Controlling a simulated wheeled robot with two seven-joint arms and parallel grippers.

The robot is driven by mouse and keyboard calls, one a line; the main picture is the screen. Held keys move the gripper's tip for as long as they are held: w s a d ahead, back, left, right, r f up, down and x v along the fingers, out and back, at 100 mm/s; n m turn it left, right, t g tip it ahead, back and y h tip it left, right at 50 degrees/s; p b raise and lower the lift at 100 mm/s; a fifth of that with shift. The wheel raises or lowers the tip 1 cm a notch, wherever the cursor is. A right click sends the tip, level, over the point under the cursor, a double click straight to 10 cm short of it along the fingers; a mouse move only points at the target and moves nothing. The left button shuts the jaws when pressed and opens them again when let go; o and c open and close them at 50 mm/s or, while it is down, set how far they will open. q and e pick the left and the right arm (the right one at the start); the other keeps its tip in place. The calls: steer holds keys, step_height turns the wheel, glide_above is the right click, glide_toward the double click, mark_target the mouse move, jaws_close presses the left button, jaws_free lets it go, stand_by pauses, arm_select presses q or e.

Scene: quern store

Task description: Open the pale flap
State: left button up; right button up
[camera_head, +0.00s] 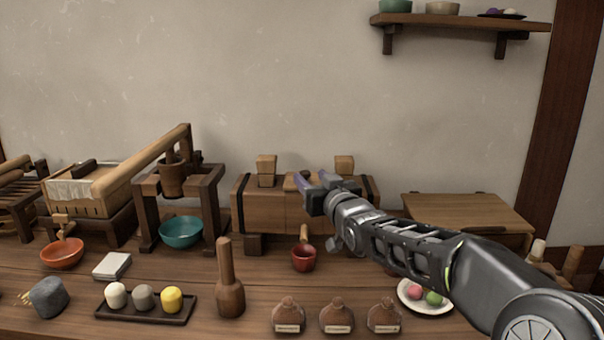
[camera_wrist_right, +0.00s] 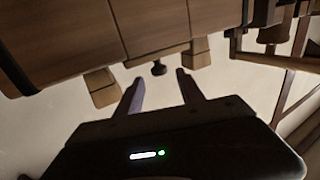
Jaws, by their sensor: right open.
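A wooden chest (camera_head: 256,208) with dark bands stands at the back of the table, with two wooden blocks on top. Its middle section, which looks like the pale flap (camera_wrist_right: 152,28), lies between two seams in the right wrist view, where the chest appears upside down. A small dark knob (camera_wrist_right: 159,68) sits at this section's edge, between the blocks. My right gripper (camera_head: 312,180) is open and empty at the chest's top; it also shows in the wrist view (camera_wrist_right: 158,85). Its fingers point towards the knob, apart from it. My arm hides the chest's right front. My left gripper is out of view.
A light-lidded box (camera_head: 466,211) stands right of the chest. A red cup (camera_head: 303,259), several brown jars (camera_head: 337,316) and a plate (camera_head: 408,298) stand in front. A teal bowl (camera_head: 181,232) and a lever press (camera_head: 146,210) are left. A shelf (camera_head: 460,20) hangs above.

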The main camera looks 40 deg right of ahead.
steer(key=shift+w+d+f, duration=0.1)
steer(key=shift+w, duration=0.05)
steer(key=x, duration=0.7)
steer(key=shift+w, duration=0.3)
steer(key=shift+c, duration=0.6)
jaws_close()
stand_by(0.9)
